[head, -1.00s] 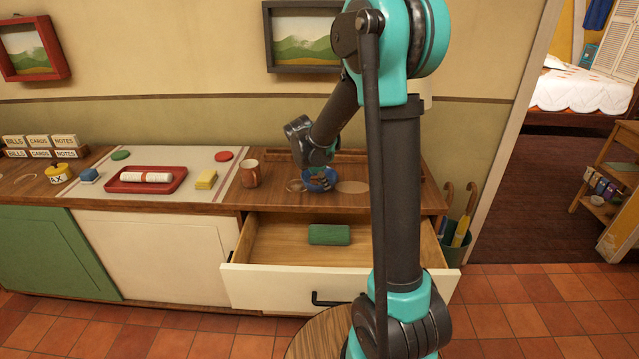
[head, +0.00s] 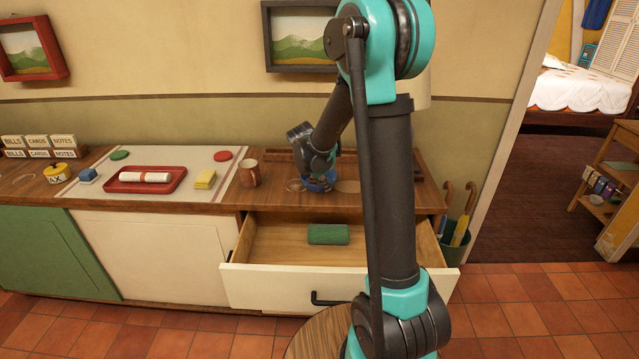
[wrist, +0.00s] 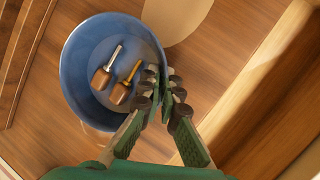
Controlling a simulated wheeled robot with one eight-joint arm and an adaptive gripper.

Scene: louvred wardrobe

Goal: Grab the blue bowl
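The blue bowl (head: 318,186) stands on the wooden counter above the open drawer, partly hidden by my gripper. In the wrist view the bowl (wrist: 75,75) fills the upper left, with two small wooden-ended metal pieces (wrist: 112,80) inside, one silver and one brass-coloured. My gripper (wrist: 162,78) is at the bowl's right rim. One finger is on the inner side and the other on the outer side, and the tips are close together, shut on the rim. The exact contact at the tips is partly hidden by the finger pads.
A brown mug (head: 248,173) stands left of the bowl. A yellow block (head: 205,180) and a red tray (head: 145,187) lie farther left. An umbrella bin (head: 455,238) stands right of the counter.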

